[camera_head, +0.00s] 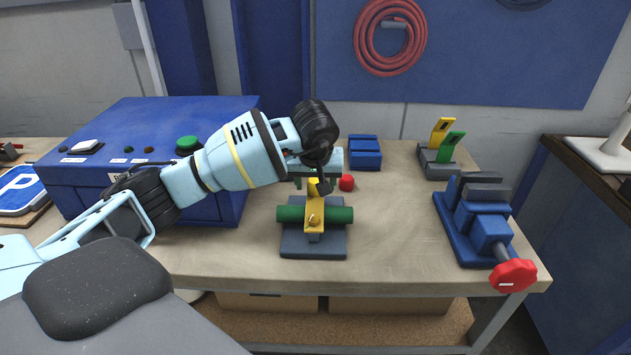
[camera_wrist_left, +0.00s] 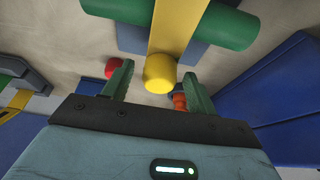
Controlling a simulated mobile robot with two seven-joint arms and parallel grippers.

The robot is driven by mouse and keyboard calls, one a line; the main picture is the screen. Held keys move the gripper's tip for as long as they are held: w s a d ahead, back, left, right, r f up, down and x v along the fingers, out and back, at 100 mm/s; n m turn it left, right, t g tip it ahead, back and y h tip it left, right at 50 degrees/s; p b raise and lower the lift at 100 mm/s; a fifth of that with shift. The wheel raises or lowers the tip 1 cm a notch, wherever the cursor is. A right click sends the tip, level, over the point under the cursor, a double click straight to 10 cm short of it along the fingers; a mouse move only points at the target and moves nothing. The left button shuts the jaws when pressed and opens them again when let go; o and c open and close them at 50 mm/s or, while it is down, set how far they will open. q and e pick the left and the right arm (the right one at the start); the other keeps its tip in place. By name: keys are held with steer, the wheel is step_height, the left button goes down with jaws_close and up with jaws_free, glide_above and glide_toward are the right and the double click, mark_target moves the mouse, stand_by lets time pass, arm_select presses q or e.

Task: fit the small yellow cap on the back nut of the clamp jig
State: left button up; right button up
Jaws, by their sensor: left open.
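The clamp jig has a grey base (camera_head: 300,244), a green bar (camera_head: 341,215) and a yellow strap (camera_head: 316,208) across it. A rounded yellow cap (camera_wrist_left: 159,73) sits at the back end of the strap in the left wrist view; it also shows in the head view (camera_head: 313,185). My left gripper (camera_wrist_left: 157,88) is open, with its green fingers on either side of the cap and apart from it. The back nut is not visible; I cannot tell whether the cap hides it. My right gripper is not in view.
A red knob-like piece (camera_head: 346,182) stands just right of the jig's back end. A blue vise (camera_head: 480,225) with a red handle is at the right. A large blue box (camera_head: 110,170) is at the left. The bench between jig and vise is clear.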

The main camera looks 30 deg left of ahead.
arm_select(q)
steer(key=v, duration=0.7)
steer(key=shift+r, duration=0.3)
steer(key=shift+s+d, duration=0.1)
stand_by(0.3)
